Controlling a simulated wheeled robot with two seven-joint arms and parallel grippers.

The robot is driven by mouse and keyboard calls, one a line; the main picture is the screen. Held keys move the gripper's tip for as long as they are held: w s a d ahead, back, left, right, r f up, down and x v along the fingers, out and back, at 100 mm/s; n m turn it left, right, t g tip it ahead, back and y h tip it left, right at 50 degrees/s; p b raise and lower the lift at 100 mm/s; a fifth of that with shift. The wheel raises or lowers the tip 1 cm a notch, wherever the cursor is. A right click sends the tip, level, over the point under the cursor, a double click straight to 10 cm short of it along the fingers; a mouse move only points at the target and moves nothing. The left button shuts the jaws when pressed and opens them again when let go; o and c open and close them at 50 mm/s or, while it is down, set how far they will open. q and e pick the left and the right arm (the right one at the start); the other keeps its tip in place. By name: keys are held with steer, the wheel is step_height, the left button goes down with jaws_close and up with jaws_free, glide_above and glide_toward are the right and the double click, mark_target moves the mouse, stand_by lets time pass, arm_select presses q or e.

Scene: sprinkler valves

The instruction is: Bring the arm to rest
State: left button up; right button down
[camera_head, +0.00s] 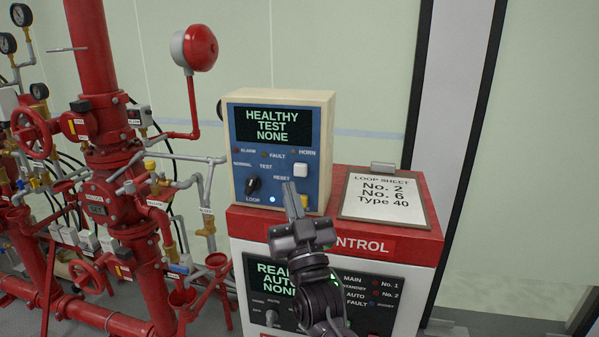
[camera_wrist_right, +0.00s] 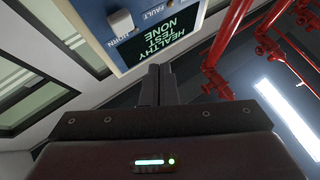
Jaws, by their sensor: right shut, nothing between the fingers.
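My right gripper (camera_head: 291,200) is shut and empty, with its fingers pointing up in front of the lower right of the blue-faced panel (camera_head: 240,150). Its fingers also show closed together in the right wrist view (camera_wrist_right: 158,85), near the panel (camera_wrist_right: 150,30). The panel's screen reads HEALTHY, TEST, NONE. A black knob (camera_head: 253,185), a white button (camera_head: 300,170) and a yellow part (camera_head: 304,202) are on its face. Whether the fingers touch the panel I cannot tell. My left gripper is not in view.
The panel stands on a red and white control cabinet (camera_head: 400,247) beside a clipboard reading LOOP SHEET (camera_head: 388,198). My right arm hides part of the cabinet's lower display (camera_head: 272,279). Red valves and pipes (camera_head: 105,160) and a red bell (camera_head: 200,48) fill the left side.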

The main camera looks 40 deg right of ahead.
stand_by(0.7)
steer(key=w+a+f+n+g+y, duration=0.1)
steer(key=w+a+f+g+y, duration=0.1)
steer(key=f, duration=0.8)
steer(key=w+a+f+n+g+y, duration=0.1)
steer(key=w+a+f+g+y, duration=0.15)
steer(key=f, duration=0.65)
steer(key=w+a+f+n+g+y, duration=0.1)
steer(key=w+f, duration=0.2)
steer(key=f, duration=0.7)
steer(key=s+a+f+n+g+y, duration=0.1)
steer(key=s+a+f+g, duration=0.2)
steer(key=f, duration=0.9)
steer(key=s+a+f+n+g+y, duration=0.1)
steer(key=s+f+g, duration=0.25)
steer(key=f, duration=0.85)
steer(key=s+f+g+b, duration=0.1)
steer(key=s+f+g, duration=0.7)
steer(key=s+f, duration=1.9)
steer(key=s+f+n+g, duration=0.1)
steer(key=s+f+g, duration=0.1)
steer(key=s, duration=1.3)
steer(key=shift+s+d+g, duration=0.15)
steer(key=shift+d+g, duration=0.25)
steer(key=shift+g, duration=0.1)
